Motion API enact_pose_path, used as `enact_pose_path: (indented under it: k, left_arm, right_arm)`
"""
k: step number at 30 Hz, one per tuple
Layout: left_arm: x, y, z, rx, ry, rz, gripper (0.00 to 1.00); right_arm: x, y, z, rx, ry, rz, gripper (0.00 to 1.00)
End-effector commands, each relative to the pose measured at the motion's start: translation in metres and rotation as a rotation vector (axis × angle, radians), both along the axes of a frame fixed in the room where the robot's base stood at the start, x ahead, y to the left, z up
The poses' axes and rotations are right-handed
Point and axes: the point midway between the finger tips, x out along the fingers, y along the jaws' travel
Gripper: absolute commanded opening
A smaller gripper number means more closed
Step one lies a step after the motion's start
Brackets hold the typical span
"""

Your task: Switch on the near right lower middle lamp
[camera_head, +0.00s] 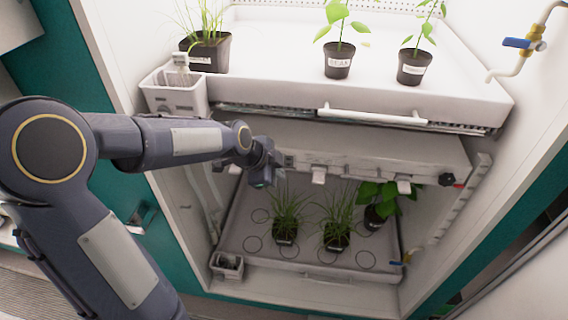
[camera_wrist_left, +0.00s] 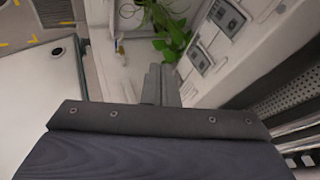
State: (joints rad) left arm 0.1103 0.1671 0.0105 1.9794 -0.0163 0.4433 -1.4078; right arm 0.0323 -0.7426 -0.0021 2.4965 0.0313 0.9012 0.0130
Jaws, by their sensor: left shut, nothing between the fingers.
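A white lamp panel (camera_head: 375,150) hangs over the lower shelf, below the upper tray. Along its front edge are small white switch-like tabs, one in the middle (camera_head: 319,175) and one farther right (camera_head: 404,186), and a dark knob (camera_head: 447,180) at the right end. Which fitting belongs to the named lamp I cannot tell. My left gripper (camera_head: 266,179) is shut and empty at the left end of this edge. In the left wrist view its closed fingers (camera_wrist_left: 162,84) point toward grey framed switch plates (camera_wrist_left: 200,59), apparently without touching. My right gripper is out of view.
The lower tray (camera_head: 235,215) holds grassy plants (camera_head: 286,205) and a leafy plant (camera_head: 381,197). The upper tray (camera_head: 270,80) bears several pots and has a front handle (camera_head: 372,116). A white basket (camera_head: 172,98) hangs near my left arm.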

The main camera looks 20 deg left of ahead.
Motion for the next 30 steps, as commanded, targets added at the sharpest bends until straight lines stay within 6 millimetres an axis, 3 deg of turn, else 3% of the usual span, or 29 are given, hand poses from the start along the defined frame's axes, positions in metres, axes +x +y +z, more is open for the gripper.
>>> enact_pose_path:
  k: [3, 12, 25, 30]
  left_arm:
    - [0.012, -0.007, -0.02, 0.0, 0.005, -0.003, 0.0]
    - [0.047, 0.004, -0.022, 0.0, 0.0, 0.0, 0.0]
    - [0.051, 0.005, -0.024, 0.0, -0.002, 0.0, 0.0]
    - [0.054, 0.005, -0.033, 0.01, -0.041, 0.0, 0.0]
  right_arm:
    - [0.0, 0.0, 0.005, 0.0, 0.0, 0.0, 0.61]
    - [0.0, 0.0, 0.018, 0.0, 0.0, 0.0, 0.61]
    - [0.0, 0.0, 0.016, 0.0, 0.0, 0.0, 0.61]
    - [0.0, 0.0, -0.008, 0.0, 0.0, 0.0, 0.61]
